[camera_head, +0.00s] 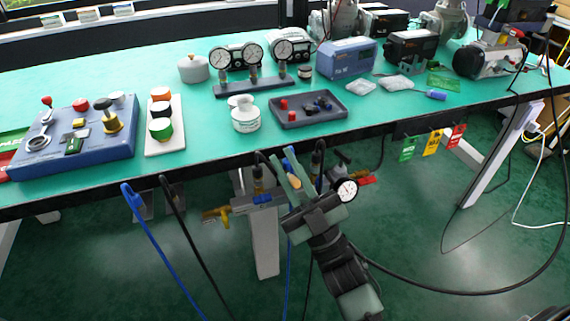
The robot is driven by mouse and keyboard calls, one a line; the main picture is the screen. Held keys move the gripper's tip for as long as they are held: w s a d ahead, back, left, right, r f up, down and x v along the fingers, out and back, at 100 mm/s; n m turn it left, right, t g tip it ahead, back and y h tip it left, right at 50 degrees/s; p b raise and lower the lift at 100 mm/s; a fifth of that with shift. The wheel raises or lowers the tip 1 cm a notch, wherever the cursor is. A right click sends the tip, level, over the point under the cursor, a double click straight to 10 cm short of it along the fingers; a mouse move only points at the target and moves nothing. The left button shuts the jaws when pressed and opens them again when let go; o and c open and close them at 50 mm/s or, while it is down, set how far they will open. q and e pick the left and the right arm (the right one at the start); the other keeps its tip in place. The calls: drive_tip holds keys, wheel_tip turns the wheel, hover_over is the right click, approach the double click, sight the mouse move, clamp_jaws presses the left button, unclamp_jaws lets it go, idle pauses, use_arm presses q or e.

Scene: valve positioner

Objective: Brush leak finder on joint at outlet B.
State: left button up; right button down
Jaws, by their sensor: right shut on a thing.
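My right gripper (284,166) reaches up from the bottom centre to the table's front edge. It is shut on a small, mostly hidden thing with a tan-orange part (295,182) showing between the fingers; it may be a brush handle. Just behind and below is an air manifold (262,201) under the edge, with brass fittings (257,178), a yellow lever (215,214) and a round gauge (347,190). My gripper hides part of it, and I cannot read which outlet is B. A white jar (246,117) stands on the table, perhaps the leak finder. My left gripper is not in view.
Tags (432,143) hang at the front edge. Blue and black hoses (165,240) hang below.

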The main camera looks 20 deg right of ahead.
sight(297, 186)
idle(0.3)
drive_tip(key=shift+s+r+p, duration=0.3)
drive_tip(key=shift+p, duration=0.05)
drive_tip(key=shift+s+a+r+p, duration=0.1)
drive_tip(key=shift+s+r+p, duration=0.2)
drive_tip(key=shift+s+p, duration=0.1)
drive_tip(key=shift+s+a+r+p, duration=0.1)
drive_tip(key=shift+s+r+p, duration=0.2)
drive_tip(key=shift+s, duration=0.25)
drive_tip(key=shift+s+a+r, duration=0.1)
drive_tip(key=shift+s+r, duration=0.1)
drive_tip(key=shift+s, duration=0.05)
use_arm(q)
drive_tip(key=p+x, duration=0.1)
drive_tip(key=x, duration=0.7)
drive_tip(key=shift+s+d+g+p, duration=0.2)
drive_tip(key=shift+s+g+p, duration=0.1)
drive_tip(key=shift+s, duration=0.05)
use_arm(e)
drive_tip(key=shift+s+a+r, duration=0.15)
drive_tip(key=shift+s+r, duration=0.4)
drive_tip(key=shift+s, duration=0.3)
